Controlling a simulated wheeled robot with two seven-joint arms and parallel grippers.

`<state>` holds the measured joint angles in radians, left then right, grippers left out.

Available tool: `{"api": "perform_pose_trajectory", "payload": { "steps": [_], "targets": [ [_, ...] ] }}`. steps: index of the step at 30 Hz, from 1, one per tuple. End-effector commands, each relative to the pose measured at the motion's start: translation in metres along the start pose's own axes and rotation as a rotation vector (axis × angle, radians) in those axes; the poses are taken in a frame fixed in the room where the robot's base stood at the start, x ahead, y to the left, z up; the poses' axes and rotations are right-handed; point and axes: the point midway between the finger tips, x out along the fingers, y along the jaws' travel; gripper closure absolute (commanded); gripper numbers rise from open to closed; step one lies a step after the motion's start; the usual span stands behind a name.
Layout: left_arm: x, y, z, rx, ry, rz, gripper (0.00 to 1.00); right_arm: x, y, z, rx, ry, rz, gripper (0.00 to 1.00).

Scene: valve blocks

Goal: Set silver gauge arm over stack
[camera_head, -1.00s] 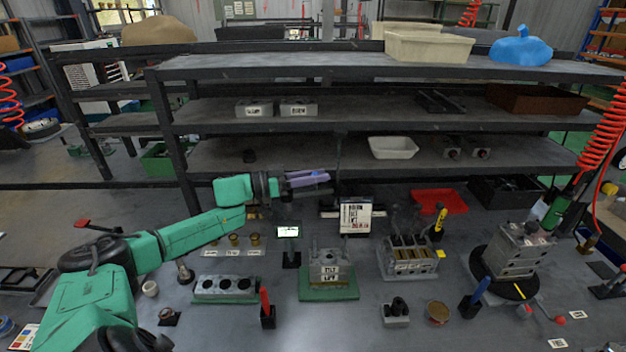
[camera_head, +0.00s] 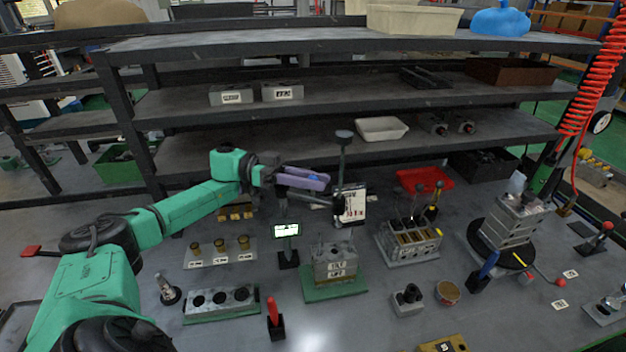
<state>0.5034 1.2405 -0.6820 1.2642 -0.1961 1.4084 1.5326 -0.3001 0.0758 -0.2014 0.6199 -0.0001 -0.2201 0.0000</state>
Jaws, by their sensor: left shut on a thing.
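My left gripper (camera_head: 318,184) has purple fingers and is over the back of the table, in front of the shelves. It is shut at a thin grey-green post (camera_head: 342,160) with a dark round head. The post is upright and its lower end is hidden near a tilted white labelled board (camera_head: 353,205). I cannot tell if this post is the silver gauge arm. The stack (camera_head: 512,222) of grey metal blocks stands on a black round base (camera_head: 484,240) at the right, well apart from the gripper. My right gripper is not in view.
A labelled block on a green plate (camera_head: 318,294) stands at centre front. A grey block with slots (camera_head: 388,256) and a red tray (camera_head: 428,178) lie between gripper and stack. A small screen (camera_head: 288,229) stands close below the fingers. A red-knobbed lever (camera_head: 548,275) is beside the stack.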

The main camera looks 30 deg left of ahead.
Motion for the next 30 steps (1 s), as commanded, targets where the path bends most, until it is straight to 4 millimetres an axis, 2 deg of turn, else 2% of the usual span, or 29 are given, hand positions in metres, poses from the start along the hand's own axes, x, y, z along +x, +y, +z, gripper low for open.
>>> {"api": "perform_pose_trajectory", "payload": {
  "steps": [17,18,20,21,30],
  "targets": [
    [0.0007,0.0041,0.0011,0.000,-0.009,0.041,1.00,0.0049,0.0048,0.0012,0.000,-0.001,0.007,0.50],
    [0.0007,0.0041,0.0011,0.000,-0.009,0.041,0.66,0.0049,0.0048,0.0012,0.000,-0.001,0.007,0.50],
    [0.0007,0.0041,0.0011,0.000,-0.009,0.041,0.43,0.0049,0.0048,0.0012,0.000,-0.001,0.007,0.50],
    [0.0007,0.0041,0.0010,0.000,-0.009,0.040,0.40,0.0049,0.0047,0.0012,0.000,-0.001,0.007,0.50],
    [0.0007,0.0040,0.0005,0.000,-0.008,0.040,0.40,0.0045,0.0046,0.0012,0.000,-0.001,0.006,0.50]
  ]
}}
